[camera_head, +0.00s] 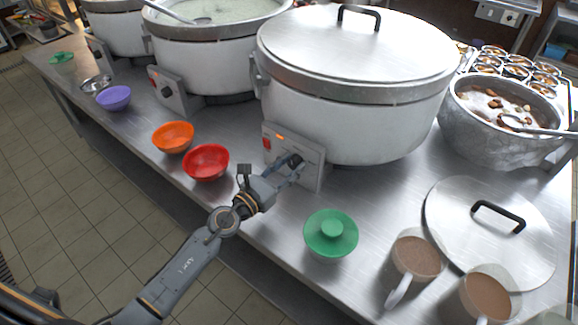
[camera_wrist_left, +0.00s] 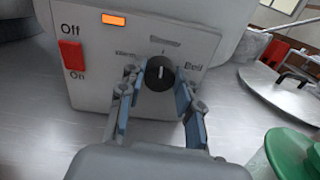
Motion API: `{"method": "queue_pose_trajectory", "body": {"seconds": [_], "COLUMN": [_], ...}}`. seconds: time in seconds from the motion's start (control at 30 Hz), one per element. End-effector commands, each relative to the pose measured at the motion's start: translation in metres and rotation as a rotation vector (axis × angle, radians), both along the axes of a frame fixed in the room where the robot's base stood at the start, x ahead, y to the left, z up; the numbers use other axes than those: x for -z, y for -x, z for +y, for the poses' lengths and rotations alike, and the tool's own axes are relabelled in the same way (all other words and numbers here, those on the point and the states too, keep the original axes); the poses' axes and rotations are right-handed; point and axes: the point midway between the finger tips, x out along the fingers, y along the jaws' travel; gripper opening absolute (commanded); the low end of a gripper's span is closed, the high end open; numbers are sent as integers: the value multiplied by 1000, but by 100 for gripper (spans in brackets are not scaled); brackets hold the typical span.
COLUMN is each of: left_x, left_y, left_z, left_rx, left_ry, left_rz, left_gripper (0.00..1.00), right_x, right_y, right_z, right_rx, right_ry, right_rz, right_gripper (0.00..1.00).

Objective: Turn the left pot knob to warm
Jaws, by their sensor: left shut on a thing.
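A black knob (camera_wrist_left: 159,73) is on the control panel (camera_wrist_left: 215,42) of the lidded white pot (camera_head: 345,115), the rightmost of the white pots in the head view. The knob's pale mark points roughly straight up, between a blurred label on the left and "Boil" on the right. My left gripper (camera_head: 291,168) is at this panel; in the left wrist view its fingers (camera_wrist_left: 158,92) are on either side of the knob and shut on it. A red switch (camera_wrist_left: 71,54) marked Off and On and a lit orange lamp (camera_wrist_left: 113,19) are left of the knob. My right gripper is out of view.
Red (camera_head: 206,162) and orange (camera_head: 173,137) bowls stand left of my gripper, and a green lidded bowl (camera_head: 331,234) stands right of it. An open pot of congee (camera_head: 215,50) is further left. A loose lid (camera_head: 460,230) and brown-filled cups (camera_head: 417,257) are at the right.

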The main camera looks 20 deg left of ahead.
Motion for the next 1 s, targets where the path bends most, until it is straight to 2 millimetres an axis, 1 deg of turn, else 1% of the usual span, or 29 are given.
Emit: {"method": "queue_pose_trajectory", "body": {"seconds": [0.8,1.0], "left_x": [2,3], "left_y": [-1,-1], "left_z": [2,2], "left_rx": [-1,-2], "left_ry": [696,847], "left_rz": [253,309], "left_gripper": [2,2], "right_x": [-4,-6], "right_y": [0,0], "right_z": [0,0], "right_rx": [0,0], "right_ry": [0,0], "right_rz": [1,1], "right_gripper": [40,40]}}
